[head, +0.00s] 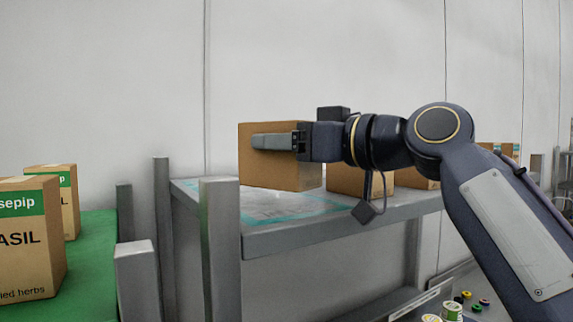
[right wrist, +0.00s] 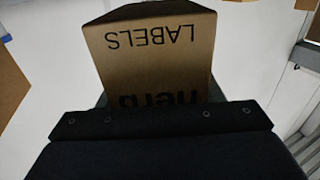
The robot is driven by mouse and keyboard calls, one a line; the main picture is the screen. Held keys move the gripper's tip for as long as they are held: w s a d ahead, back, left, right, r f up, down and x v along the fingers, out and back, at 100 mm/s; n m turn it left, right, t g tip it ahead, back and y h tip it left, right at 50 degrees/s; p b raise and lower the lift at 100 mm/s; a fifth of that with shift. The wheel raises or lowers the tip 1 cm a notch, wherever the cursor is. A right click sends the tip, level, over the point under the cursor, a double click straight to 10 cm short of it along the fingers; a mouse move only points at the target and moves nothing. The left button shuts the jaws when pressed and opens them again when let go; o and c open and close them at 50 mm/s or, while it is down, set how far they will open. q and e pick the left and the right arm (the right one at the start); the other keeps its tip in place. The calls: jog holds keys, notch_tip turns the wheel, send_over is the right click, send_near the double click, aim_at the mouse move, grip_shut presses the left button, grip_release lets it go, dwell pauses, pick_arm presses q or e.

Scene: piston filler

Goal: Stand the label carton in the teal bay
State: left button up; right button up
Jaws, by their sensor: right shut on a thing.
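The label carton (head: 255,174) is a plain brown box, held by my right gripper (head: 275,142) above the left part of the grey shelf. One finger lies across its near face. In the right wrist view the carton (right wrist: 160,62) shows the word LABELS upside down, with more dark print partly hidden by the gripper body. Teal outlines (head: 262,218) mark the shelf top below the carton. The carton looks upright; whether its base touches the shelf cannot be told. My left gripper is not in view.
More brown cartons (head: 352,183) stand on the shelf to the right, behind my arm. Grey posts (head: 220,240) rise at the shelf's left end. Basil cartons (head: 25,235) stand on a green surface (head: 92,270) at left. Small spools or jars (head: 452,310) sit low at right.

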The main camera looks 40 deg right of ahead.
aim_at(287, 162)
jog(key=f, duration=0.2)
jog(key=shift+s+f, duration=0.2)
jog(key=shift+f, duration=0.1)
jog(key=shift+w, duration=0.1)
jog(key=shift+f, duration=0.2)
jog(key=o, duration=1.2)
jog(key=shift+r, duration=0.1)
jog(key=shift+d+r, duration=0.1)
jog(key=b+v, duration=0.2)
jog(key=v, duration=1)
jog(key=shift+b, duration=0.3)
